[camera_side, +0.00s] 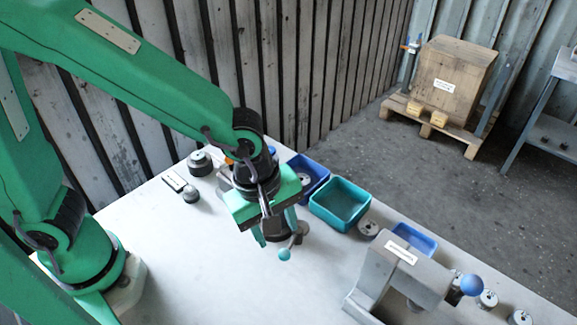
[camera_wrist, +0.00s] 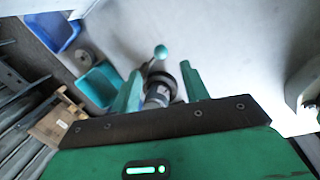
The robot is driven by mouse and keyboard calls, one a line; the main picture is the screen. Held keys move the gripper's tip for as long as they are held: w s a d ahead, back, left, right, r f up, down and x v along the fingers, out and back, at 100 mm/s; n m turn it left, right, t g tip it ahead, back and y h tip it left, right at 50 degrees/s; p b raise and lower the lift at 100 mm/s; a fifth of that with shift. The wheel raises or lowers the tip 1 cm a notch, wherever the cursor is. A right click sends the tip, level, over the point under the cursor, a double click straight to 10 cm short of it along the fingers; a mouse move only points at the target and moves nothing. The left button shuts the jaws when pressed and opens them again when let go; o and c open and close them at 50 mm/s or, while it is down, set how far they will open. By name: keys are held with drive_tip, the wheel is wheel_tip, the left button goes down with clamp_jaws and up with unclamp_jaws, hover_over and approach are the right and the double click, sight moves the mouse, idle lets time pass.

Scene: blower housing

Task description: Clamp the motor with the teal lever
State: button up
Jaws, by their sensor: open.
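The teal lever (camera_side: 284,254) shows as a round teal knob just below my gripper (camera_side: 276,232). In the wrist view the teal lever knob (camera_wrist: 161,51) stands just beyond the fingertips of my gripper (camera_wrist: 160,68). The motor, a grey cylinder (camera_wrist: 158,94) with a dark round part beside it, shows between the two green fingers. My fingers are apart, one on each side of it; I cannot tell whether they touch anything. In the side view my gripper mostly hides the motor and the lever's base.
A teal bin (camera_side: 341,203) and a blue bin (camera_side: 309,175) stand behind my gripper. A grey fixture with a blue knob (camera_side: 471,285) stands at the right front. Several small round parts lie about, including one at the back left (camera_side: 199,161). The table's left front is clear.

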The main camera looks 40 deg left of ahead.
sight(286, 250)
drive_tip(key=m, duration=0.1)
drive_tip(key=w+d+m+g+y, duration=0.1)
drive_tip(key=m, duration=0.3)
drive_tip(key=shift+w+d+f+g, duration=0.1)
drive_tip(key=shift+w+d+g, duration=0.15)
drive_tip(key=shift+g, duration=0.15)
drive_tip(key=m, duration=0.1)
drive_tip(key=m+y, duration=0.1)
drive_tip(key=d+m+g, duration=0.1)
drive_tip(key=m, duration=0.1)
drive_tip(key=shift+w+y, duration=0.3)
drive_tip(key=shift+w, duration=0.05)
drive_tip(key=shift+s+a+f, duration=0.1)
drive_tip(key=shift+a+f, duration=0.15)
drive_tip(key=shift+f, duration=1)
drive_tip(key=shift+s+a+f, duration=0.1)
drive_tip(key=shift+a+f, duration=0.1)
drive_tip(key=shift+f, duration=1.1)
drive_tip(key=shift+s+a+f, duration=0.1)
drive_tip(key=shift+a+f, duration=0.15)
drive_tip(key=shift+f, duration=1)
clamp_jaws()
